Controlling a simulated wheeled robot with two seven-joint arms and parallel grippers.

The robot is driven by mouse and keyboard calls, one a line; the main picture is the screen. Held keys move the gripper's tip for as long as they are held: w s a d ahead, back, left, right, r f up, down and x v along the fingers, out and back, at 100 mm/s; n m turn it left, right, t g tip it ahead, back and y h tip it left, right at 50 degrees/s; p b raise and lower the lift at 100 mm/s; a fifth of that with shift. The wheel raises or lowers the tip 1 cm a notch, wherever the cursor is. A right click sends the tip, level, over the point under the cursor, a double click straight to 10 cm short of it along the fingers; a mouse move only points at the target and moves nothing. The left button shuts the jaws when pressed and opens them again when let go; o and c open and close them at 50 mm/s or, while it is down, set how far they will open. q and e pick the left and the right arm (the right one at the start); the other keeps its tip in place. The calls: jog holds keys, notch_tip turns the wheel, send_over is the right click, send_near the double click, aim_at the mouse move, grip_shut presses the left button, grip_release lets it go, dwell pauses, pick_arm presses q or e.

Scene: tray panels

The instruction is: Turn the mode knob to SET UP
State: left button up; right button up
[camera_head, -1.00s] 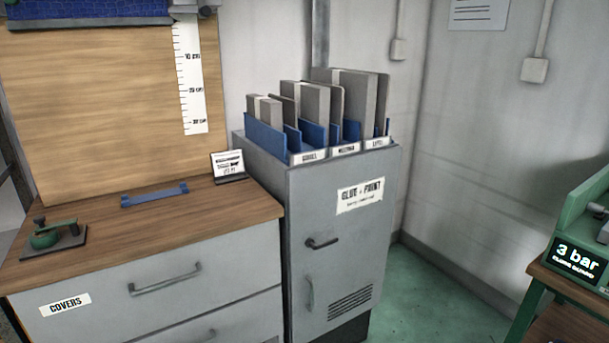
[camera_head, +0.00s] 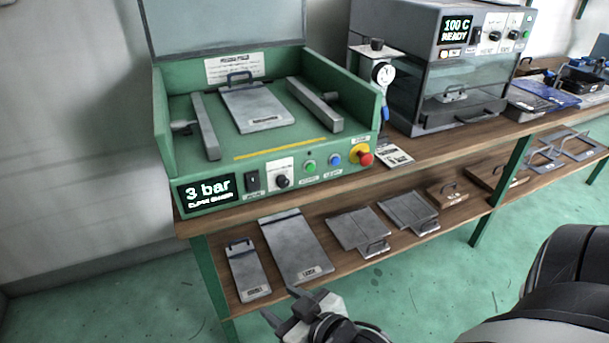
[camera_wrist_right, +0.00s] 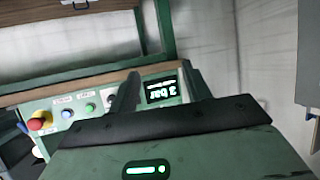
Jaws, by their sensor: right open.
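A green machine (camera_head: 165,140) stands on the bench in the head view, its display reading "3 bar". On its front panel a black round knob (camera_head: 283,181) sits on a white label plate, right of a black switch (camera_head: 253,180). The plate's lettering and the knob's setting are too small to read. My right gripper (camera_head: 285,306) is open and empty, low in front of the bench and apart from the knob. In the right wrist view, the open fingers (camera_wrist_right: 160,82) show before the panel; one finger covers part of the knob's area. My left gripper is not in view.
Green and blue buttons and a red emergency button (camera_head: 361,156) sit right of the knob. A grey oven (camera_head: 410,85) reading "100 C READY" stands further right. The lower shelf (camera_head: 300,288) holds several metal plates. The green floor left of the bench is clear.

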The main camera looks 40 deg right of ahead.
jog(key=w+d+m+t+h+b, duration=0.1)
jog(key=w+d+t+h+b, duration=0.1)
jog(key=w+d, duration=0.3)
jog(key=m+t+h+b, duration=0.1)
jog(key=t+h+b, duration=0.2)
send_near(284, 184)
jog(key=w, duration=0.2)
jog(key=w+d, duration=0.1)
jog(key=w, duration=0.4)
jog(key=shift+w+d+r, duration=0.15)
jog(key=shift+w+d, duration=0.15)
jog(key=shift+w, duration=0.05)
jog(key=c, duration=1)
